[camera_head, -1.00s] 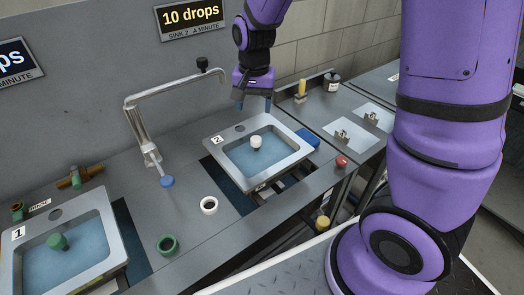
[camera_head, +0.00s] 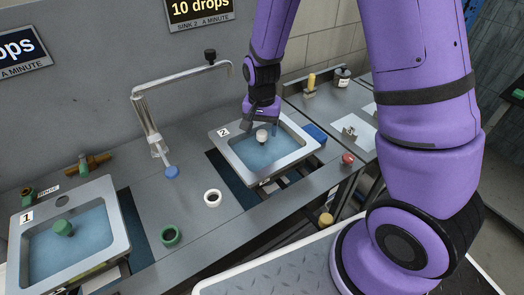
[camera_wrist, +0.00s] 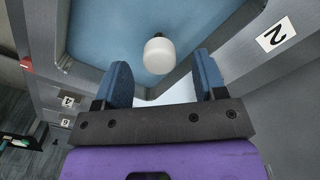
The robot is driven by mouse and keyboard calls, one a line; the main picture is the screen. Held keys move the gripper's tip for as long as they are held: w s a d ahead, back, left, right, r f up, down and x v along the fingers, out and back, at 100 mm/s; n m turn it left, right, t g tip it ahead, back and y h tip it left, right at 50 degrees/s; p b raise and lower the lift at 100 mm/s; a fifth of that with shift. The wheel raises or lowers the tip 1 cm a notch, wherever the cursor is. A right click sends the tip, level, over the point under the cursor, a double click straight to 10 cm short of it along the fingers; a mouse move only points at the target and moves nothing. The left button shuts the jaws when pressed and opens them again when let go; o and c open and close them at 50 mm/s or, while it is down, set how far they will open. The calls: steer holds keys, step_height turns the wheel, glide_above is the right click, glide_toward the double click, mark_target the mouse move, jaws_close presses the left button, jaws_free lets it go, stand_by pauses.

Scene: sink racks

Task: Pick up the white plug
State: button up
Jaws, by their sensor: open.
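The white plug (camera_head: 262,135) stands in the basin of sink 2 (camera_head: 222,147), over its blue bottom. In the wrist view the white plug (camera_wrist: 159,55) shows as a rounded white knob just beyond my fingertips, roughly midway between them. My gripper (camera_wrist: 163,78) is open and empty, with its two blue fingers apart. In the head view my gripper (camera_head: 262,123) is at the back of sink 2, close to the plug; the exact gap cannot be told there.
Sink 1 (camera_head: 122,245) with a green plug (camera_head: 63,228) stands at the left. A faucet (camera_head: 150,125) rises between the sinks. A white ring (camera_head: 212,198) and a green ring (camera_head: 170,236) lie on the counter. A red knob (camera_head: 347,159) is right of sink 2.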

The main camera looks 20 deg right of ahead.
mark_target(262, 147)
steer(key=shift+f, duration=1.25)
steer(key=shift+c, duration=0.5)
steer(key=c, duration=0.9)
steer(key=shift+r, duration=0.1)
